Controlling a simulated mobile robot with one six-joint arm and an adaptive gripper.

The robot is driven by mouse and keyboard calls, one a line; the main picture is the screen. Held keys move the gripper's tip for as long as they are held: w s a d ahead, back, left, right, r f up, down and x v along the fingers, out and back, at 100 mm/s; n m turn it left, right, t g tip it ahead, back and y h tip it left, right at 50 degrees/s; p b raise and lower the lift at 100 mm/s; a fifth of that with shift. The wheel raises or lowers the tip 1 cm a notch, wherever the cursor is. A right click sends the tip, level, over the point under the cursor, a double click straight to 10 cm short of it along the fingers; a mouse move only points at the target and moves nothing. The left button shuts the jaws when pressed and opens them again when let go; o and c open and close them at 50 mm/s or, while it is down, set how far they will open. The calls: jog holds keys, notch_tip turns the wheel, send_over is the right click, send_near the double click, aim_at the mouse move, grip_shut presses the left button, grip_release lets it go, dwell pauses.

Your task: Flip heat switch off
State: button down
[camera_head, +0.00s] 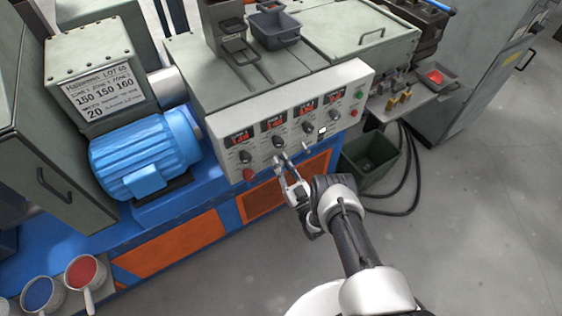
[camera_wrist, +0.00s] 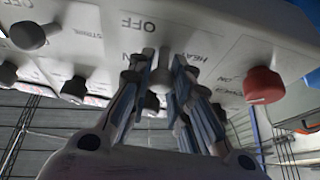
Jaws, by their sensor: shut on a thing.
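The heat switch (camera_wrist: 156,78) is a small rounded grey lever on the pale control panel (camera_wrist: 100,18). In the wrist view it sits between the two fingers of my gripper (camera_wrist: 163,62), which is shut on it. "HEAT" is printed beside it and "OFF" (camera_wrist: 138,25) above it; the other mark is partly hidden by a finger. In the head view my gripper (camera_head: 281,160) reaches the lower front of the same panel (camera_head: 225,122), and its fingertips cover the switch.
A red button (camera_head: 249,174) is left of my gripper; it shows at right in the wrist view (camera_wrist: 264,84). Several dark knobs and red displays line the panel. A dark green bin (camera_head: 368,160) stands on the floor at right. The foreground floor is clear.

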dwell(0.4)
jog(key=c, duration=1.5)
grip_release()
